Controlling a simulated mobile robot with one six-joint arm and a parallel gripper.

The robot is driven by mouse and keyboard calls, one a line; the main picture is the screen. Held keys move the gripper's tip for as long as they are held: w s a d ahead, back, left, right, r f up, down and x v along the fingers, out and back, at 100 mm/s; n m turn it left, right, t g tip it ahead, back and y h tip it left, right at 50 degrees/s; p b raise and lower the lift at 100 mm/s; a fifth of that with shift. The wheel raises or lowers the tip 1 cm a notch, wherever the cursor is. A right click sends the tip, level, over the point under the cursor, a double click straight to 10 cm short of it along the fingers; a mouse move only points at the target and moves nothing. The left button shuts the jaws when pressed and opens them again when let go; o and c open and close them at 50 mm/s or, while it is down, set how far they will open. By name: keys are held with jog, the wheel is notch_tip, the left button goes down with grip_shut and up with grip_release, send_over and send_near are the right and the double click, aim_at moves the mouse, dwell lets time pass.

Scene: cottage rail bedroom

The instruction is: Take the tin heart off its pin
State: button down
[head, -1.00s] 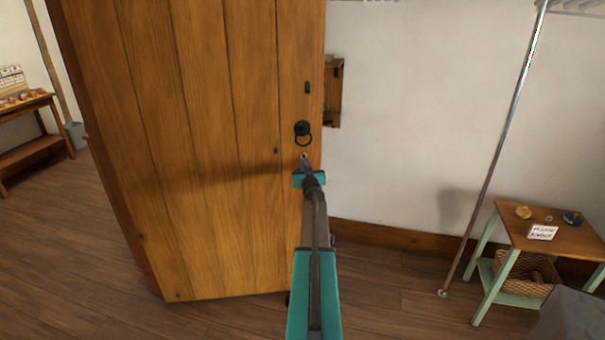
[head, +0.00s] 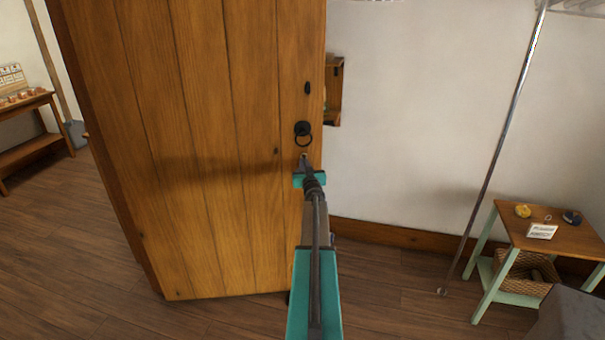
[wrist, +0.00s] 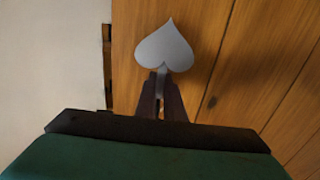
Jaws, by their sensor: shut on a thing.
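The tin heart (wrist: 164,48) is a flat grey heart shape in the wrist view, in front of the wooden door (head: 215,120). My gripper (wrist: 160,100) is shut on the heart at its lobed end, and the heart's point is at the top of the picture. In the head view my gripper (head: 304,163) is at the door's right side, just below the black ring handle (head: 303,132). The heart is mostly hidden there by the gripper and too small to make out. The pin is not visible, so I cannot tell whether the heart still hangs on it.
A small wooden cabinet (head: 334,95) is on the wall behind the door's edge. A metal pole (head: 500,140) and a small table (head: 570,238) with a card and small items stand at right. Another table (head: 25,103) is at far left. Floor in front is open.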

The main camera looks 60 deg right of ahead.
jog(key=shift+s+a+r+p, duration=0.3)
jog(key=shift+s+a, duration=0.45)
jog(key=shift+s, duration=0.1)
jog(key=shift+s+a, duration=0.45)
jog(key=shift+a, duration=0.1)
dwell(0.4)
jog(key=shift+s+a, duration=0.3)
jog(key=shift+a, duration=0.1)
jog(key=shift+s+a+f, duration=0.1)
jog(key=shift+s+a, duration=0.1)
jog(key=shift+a, duration=0.05)
jog(key=shift+s+a, duration=0.1)
jog(key=shift+p+v, duration=0.7)
jog(key=shift+v, duration=2.25)
